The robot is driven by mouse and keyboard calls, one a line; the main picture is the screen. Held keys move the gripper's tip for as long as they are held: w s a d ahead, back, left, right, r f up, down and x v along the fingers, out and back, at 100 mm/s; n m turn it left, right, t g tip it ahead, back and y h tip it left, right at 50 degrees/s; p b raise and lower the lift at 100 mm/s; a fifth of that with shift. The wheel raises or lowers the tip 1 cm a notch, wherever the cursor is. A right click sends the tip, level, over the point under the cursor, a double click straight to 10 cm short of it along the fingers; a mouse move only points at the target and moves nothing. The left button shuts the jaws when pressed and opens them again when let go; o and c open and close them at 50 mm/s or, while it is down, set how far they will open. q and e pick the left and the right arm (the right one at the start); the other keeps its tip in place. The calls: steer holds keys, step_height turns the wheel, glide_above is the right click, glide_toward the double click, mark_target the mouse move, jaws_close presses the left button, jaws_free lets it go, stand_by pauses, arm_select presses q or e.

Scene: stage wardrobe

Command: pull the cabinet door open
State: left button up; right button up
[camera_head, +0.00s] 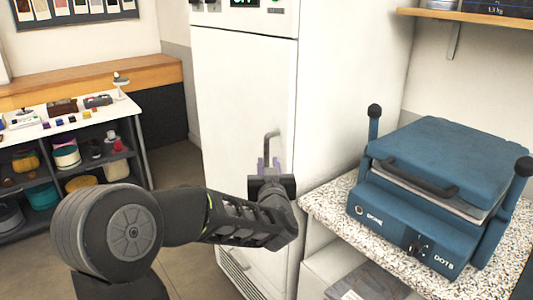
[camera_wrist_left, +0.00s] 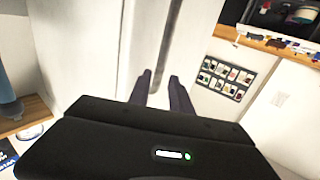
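The tall white cabinet (camera_head: 235,90) stands in the middle of the head view, and its door (camera_head: 228,130) looks closed. A grey vertical bar handle (camera_head: 267,143) is on the door near its right edge. My left gripper (camera_head: 268,164) is at the lower part of the handle, fingers pointing at the door. In the left wrist view the two fingertips (camera_wrist_left: 160,78) are apart, with the handle (camera_wrist_left: 166,40) running between them. I cannot tell whether either finger touches it. My right gripper is not in view.
A blue heat press (camera_head: 440,170) sits on a speckled counter (camera_head: 325,207) right of the cabinet. A shelf unit (camera_head: 75,125) with craft items stands at the left. Open floor (camera_head: 180,165) lies between shelf unit and cabinet.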

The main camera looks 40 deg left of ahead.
mark_target(267, 154)
arm_select(q)
steer(key=p+x, duration=0.1)
steer(key=x, duration=0.6)
steer(key=shift+w, duration=0.1)
steer(key=shift+c, duration=0.2)
jaws_close()
stand_by(1.1)
